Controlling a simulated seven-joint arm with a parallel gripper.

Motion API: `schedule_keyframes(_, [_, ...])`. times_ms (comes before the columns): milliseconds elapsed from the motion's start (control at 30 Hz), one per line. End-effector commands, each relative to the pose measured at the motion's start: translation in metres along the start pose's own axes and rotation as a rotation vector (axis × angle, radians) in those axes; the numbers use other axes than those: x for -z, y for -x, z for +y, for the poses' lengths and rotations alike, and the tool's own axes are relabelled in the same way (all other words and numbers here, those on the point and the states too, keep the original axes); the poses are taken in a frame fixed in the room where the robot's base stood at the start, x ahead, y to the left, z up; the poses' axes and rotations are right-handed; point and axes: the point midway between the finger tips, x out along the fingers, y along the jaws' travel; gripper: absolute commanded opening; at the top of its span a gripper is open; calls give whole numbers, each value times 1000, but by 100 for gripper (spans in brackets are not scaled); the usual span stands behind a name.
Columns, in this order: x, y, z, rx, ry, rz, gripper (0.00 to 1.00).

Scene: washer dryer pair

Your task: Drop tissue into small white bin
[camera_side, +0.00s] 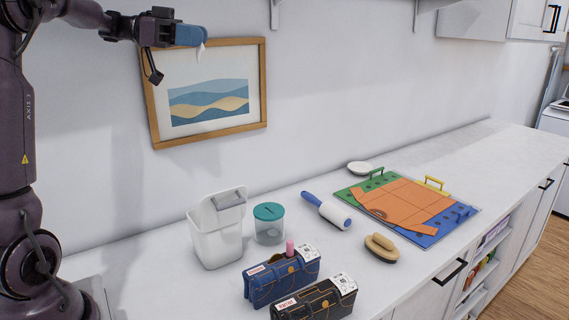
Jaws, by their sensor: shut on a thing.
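My gripper (194,37) is raised high at the upper left, in front of the wall picture. Its blue fingertips are shut on a small white tissue (201,50), which hangs down a little from them. The small white bin (216,240) stands on the counter at the lower left, well below the gripper. Its lid (228,198) is tilted up, with a grey panel on it. The inside of the bin is mostly hidden by the lid and front wall.
A teal-lidded jar (269,224) stands right of the bin. A blue denim case (281,277) and a black case (315,301) lie in front. A lint roller (328,210), a brush (381,248) and a colourful folding board (408,206) lie further right. A framed picture (207,92) hangs behind the gripper.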

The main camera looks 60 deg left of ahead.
Motion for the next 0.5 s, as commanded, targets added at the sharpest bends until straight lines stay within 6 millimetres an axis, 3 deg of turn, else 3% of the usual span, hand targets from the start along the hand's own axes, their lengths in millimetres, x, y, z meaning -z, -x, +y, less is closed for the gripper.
schedule_keyframes(233, [-75,-13,1,-2,14,0,2])
schedule_keyframes(500, [-185,-30,1,-2,16,-1,2])
